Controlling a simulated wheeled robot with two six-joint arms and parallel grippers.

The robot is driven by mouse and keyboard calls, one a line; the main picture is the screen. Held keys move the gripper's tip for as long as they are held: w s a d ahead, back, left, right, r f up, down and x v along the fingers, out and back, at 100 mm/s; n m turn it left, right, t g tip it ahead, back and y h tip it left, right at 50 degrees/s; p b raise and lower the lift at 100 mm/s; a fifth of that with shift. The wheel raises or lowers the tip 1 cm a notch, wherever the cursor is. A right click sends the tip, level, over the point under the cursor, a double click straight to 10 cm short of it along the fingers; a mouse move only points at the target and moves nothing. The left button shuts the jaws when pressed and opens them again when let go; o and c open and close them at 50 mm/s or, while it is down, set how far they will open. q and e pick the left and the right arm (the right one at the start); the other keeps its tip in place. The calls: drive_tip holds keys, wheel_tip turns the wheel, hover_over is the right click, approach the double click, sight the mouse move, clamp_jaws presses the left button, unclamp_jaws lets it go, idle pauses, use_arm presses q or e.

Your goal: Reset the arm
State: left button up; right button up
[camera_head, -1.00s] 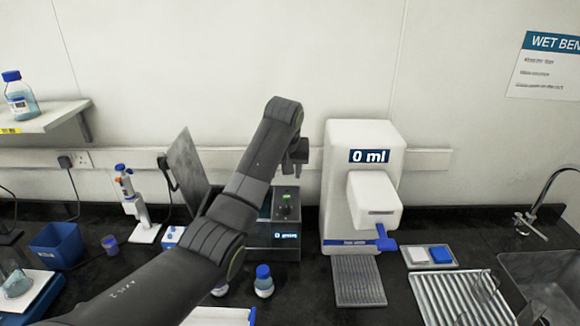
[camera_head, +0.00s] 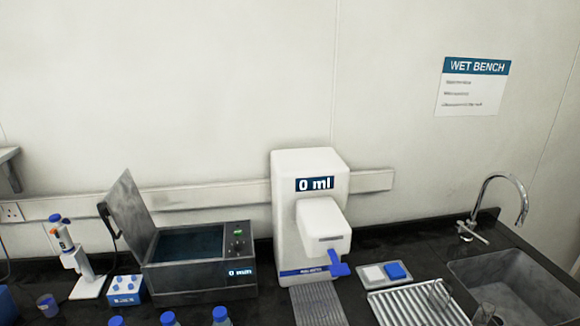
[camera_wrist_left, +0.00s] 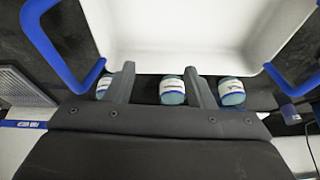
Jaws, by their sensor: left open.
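My left gripper (camera_wrist_left: 163,85) shows in the left wrist view, its two dark fingers apart. Nothing is seen held between them. Beyond the fingers are three bottles with white labels: a left one (camera_wrist_left: 103,88), a middle one (camera_wrist_left: 172,90) and a right one (camera_wrist_left: 231,92). A white tray (camera_wrist_left: 190,35) with blue handles lies beyond them. I cannot tell if the fingers touch any bottle. Neither arm shows in the head view now. My right gripper is in no view.
In the head view a white dispenser (camera_head: 310,175) reading 0 ml stands mid-bench. An open-lidded water bath (camera_head: 190,280) is left of it. A drying rack (camera_head: 420,308) and sink (camera_head: 510,290) are right. Blue bottle caps (camera_head: 168,318) show at the bottom edge.

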use_arm(q)
drive_tip(key=s+a+r, duration=0.1)
drive_tip(key=s+a, duration=0.1)
drive_tip(key=s, duration=1)
drive_tip(key=s+a+r, duration=0.1)
drive_tip(key=s+a, duration=0.1)
drive_tip(key=s, duration=0.9)
wheel_tip(320, 180, down, 35)
drive_tip(key=s+a+g+b, duration=0.1)
drive_tip(key=g+b, duration=0.1)
drive_tip(key=b, duration=0.6)
drive_tip(key=s+f+b, duration=0.3)
drive_tip(key=s+f, duration=0.4)
drive_tip(key=f, duration=0.3)
drive_tip(key=s+d+f+b, duration=0.1)
drive_tip(key=s+f+b, duration=0.2)
drive_tip(key=s+f, duration=0.4)
wheel_tip(320, 180, down, 3)
drive_tip(key=shift+s+d+f+m+g, duration=0.15)
drive_tip(key=shift+s+m+g, duration=0.15)
drive_tip(key=shift+m+g, duration=0.1)
drive_tip(key=shift+c, duration=0.4)
